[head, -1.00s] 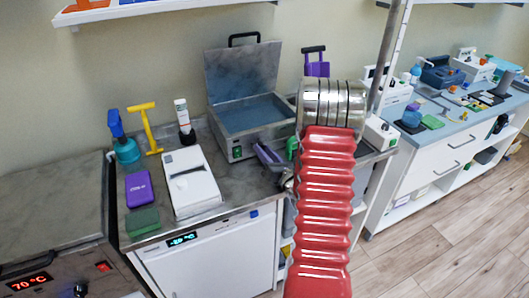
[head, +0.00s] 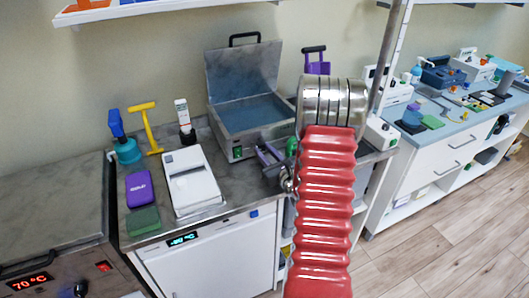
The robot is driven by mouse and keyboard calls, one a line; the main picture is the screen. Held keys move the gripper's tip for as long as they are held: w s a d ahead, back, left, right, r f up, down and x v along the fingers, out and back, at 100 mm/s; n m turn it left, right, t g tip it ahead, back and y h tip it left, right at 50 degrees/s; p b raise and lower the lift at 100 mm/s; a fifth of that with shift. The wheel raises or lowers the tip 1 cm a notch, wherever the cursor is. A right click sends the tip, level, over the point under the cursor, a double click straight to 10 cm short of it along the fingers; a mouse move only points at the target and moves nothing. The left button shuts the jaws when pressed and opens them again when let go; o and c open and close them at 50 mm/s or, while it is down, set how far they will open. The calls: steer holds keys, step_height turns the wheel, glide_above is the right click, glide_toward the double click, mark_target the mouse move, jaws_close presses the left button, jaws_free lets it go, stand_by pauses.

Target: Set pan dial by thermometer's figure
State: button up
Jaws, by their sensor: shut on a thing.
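The metal pan (head: 262,131) stands on the grey counter with its lid (head: 243,73) raised and bluish liquid inside. A small green display (head: 238,152) is lit on its front; its figure is too small to read. My gripper (head: 262,154), with purple fingers, is at the pan's front, right of the display. It is shut on what appears to be the pan dial, which the fingers hide. A white stick-like device with a small dark screen, probably the thermometer (head: 181,112), stands upright in a dark holder left of the pan; its figure is unreadable.
A white box device (head: 192,183), a purple case (head: 139,188), a green block (head: 143,221), a blue-teal bottle (head: 127,151) and a yellow T-shaped tool (head: 149,126) are on the left counter. A metal unit (head: 50,215) reads 70 °C. My arm hides the counter right of the pan.

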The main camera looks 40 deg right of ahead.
stand_by(0.4)
steer(key=o, duration=1)
steer(key=shift+o, duration=0.2)
steer(key=v, duration=1.3)
steer(key=shift+s, duration=0.4)
